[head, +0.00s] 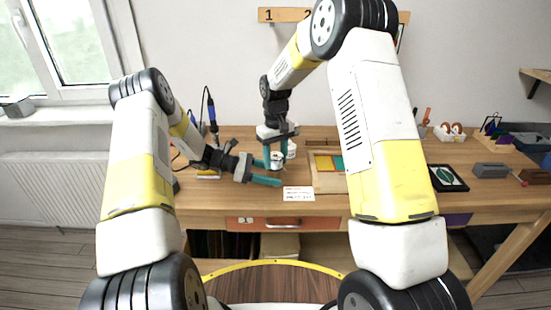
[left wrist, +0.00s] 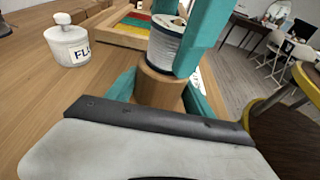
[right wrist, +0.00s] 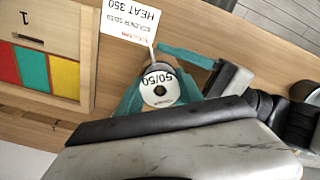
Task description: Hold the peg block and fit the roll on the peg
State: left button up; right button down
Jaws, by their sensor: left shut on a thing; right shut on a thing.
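The peg block, a round brown wooden piece (left wrist: 160,92), stands low between the teal fingers of my left gripper (head: 267,173), which is shut on it. The roll, a grey spool with white end faces (left wrist: 166,48), is directly above the block and appears to touch its top. My right gripper (head: 277,154) is shut on the roll from above. In the right wrist view the roll's white face (right wrist: 154,98) reads "50/50" around a central hole. The peg is hidden, so I cannot tell how far the roll sits on it.
A white flux jar (left wrist: 68,46) stands close by on the wooden bench. A shallow wooden tray with coloured panels (head: 316,184) is to the right. A white label card (right wrist: 130,22) lies near the roll. A soldering iron stand (head: 211,110) is at the back left.

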jog(key=shift+c, duration=1)
grip_release()
jog(key=shift+f, duration=0.1)
jog(key=shift+r, duration=3.55)
pick_arm(q)
jog(key=o, duration=1.1)
